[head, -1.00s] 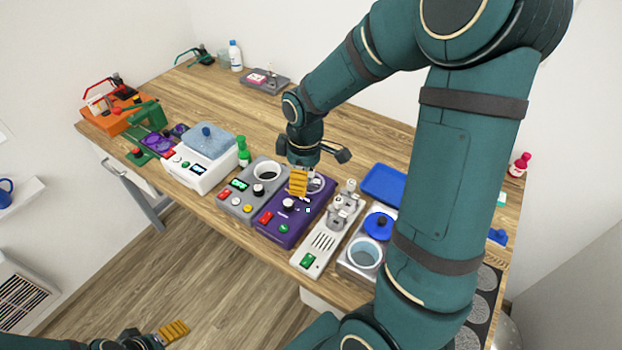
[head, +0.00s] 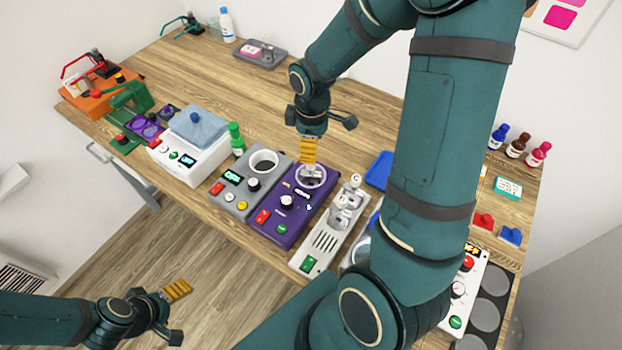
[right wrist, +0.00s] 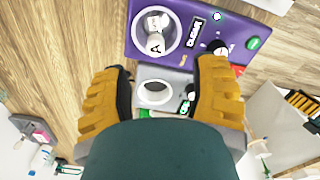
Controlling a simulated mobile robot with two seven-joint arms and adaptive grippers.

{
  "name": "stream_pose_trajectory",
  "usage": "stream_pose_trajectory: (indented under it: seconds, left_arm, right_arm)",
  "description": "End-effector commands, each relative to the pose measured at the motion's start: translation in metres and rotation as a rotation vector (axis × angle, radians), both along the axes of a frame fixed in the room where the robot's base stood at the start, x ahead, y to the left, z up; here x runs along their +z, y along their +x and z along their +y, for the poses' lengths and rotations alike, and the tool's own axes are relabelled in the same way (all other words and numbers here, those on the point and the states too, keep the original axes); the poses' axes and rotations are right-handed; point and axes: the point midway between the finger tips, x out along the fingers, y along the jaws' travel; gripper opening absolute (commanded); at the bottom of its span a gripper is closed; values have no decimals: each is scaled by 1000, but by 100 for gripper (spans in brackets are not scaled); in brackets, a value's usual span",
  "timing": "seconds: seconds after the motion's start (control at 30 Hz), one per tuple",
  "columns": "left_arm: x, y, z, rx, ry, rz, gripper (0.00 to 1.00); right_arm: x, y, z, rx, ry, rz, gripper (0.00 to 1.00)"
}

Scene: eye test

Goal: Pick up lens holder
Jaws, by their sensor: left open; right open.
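A grey, clear-topped piece marked A (right wrist: 155,42), which looks like a lens holder, sits in the round ring of the purple device (right wrist: 195,62) in the right wrist view. The purple device (head: 275,222) is mid-bench in the head view, its ring partly below my right gripper. Similar pieces marked C (head: 354,186) and B (head: 341,203) stand on a light grey rack (head: 318,247). My right gripper (head: 308,152) is open and empty above the bench; its yellow fingers (right wrist: 160,92) frame a grey device. My left gripper (head: 178,290) is open and empty, low at the left.
The grey device (head: 238,197) with an empty round well stands left of the purple one. A white device with a blue lid (head: 198,130) and green bottle (head: 236,138) stand further left. The back of the bench (head: 240,85) is mostly clear.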

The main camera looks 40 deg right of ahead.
Motion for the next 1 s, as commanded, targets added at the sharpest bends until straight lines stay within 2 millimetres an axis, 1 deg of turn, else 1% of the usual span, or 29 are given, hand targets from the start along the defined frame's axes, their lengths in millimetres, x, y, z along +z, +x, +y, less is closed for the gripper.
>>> stream_pose_trajectory:
  seconds: [0.03, 0.1, 0.37, 0.6, 0.7, 0.8, 1.0]
  left_arm:
    - [-1, 0, 0, 0, 0, 0, 75]
    - [-2, 0, 0, 0, 0, 0, 75]
    - [-2, 0, 0, 0, 0, 0, 75]
    - [-2, 0, 0, 0, 0, 0, 75]
    - [-3, 0, 0, 0, 0, 0, 75]
    - [-3, 0, 0, 0, 0, -1, 75]
    - [-3, 0, 0, 0, 0, -1, 75]
  right_arm:
    - [-10, 0, 0, 0, 1, 3, 60]
    - [-19, 0, 0, 0, 0, 3, 60]
    - [-35, 1, -1, -1, 0, 1, 60]
    - [-68, 6, -3, 0, 1, 2, 60]
    - [-78, 6, -3, 0, -1, 1, 60]
    - [-81, 6, -3, 0, -1, -1, 60]
    - [-81, 6, -3, 0, 0, -1, 60]
